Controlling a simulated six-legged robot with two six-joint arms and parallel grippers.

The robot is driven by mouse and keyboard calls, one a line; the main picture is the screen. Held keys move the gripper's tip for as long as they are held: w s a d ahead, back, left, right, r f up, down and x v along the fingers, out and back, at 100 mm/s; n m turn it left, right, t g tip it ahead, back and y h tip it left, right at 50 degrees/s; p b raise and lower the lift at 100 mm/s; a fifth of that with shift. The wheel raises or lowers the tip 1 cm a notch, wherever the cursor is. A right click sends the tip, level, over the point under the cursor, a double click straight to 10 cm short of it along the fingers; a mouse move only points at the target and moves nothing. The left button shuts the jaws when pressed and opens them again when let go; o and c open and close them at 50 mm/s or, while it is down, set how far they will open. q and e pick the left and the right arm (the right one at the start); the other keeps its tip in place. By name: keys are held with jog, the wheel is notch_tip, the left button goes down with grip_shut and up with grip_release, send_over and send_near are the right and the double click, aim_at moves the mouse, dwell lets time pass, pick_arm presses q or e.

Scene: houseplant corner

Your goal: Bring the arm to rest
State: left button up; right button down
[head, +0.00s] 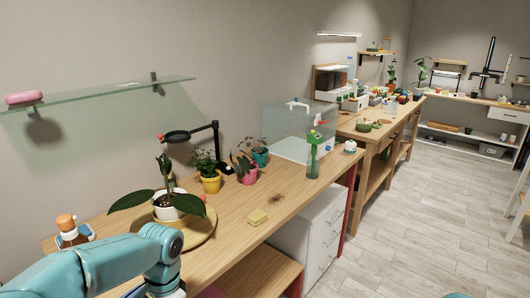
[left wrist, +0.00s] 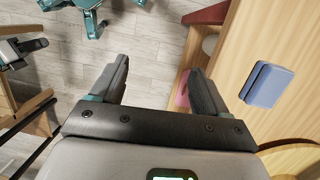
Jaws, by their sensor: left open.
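My left arm (head: 110,266) is teal and comes in at the lower left of the head view, low in front of the wooden desk; its jaws are not visible there. In the left wrist view my left gripper (left wrist: 160,75) is open, its two dark fingers wide apart with nothing held. Grey floor and part of a lower shelf show between and beyond the fingers.
A potted plant (head: 168,205) stands on a round wooden tray (head: 204,236). A blue block (left wrist: 267,85) lies right of the gripper. A glass shelf (head: 110,90) hangs above. The floor (head: 395,225) at right is open.

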pick_arm(q)
jog(key=s+d+f+n+t+h, duration=0.1)
jog(key=s+d+f+n+h, duration=0.25)
jog(key=f, duration=0.75)
jog(key=s+d+f+n+h, duration=0.1)
jog(key=s+d+f+n, duration=0.1)
jog(key=s+d+f, duration=0.65)
jog(key=s+a+f+n+t, duration=0.1)
jog(key=s+a+f+n, duration=0.2)
jog(key=s+f, duration=0.3)
jog(key=shift+s+n+t, duration=0.25)
jog(key=shift+n+t, duration=0.05)
jog(key=shift+n, duration=0.35)
jog(key=shift+f, duration=0.1)
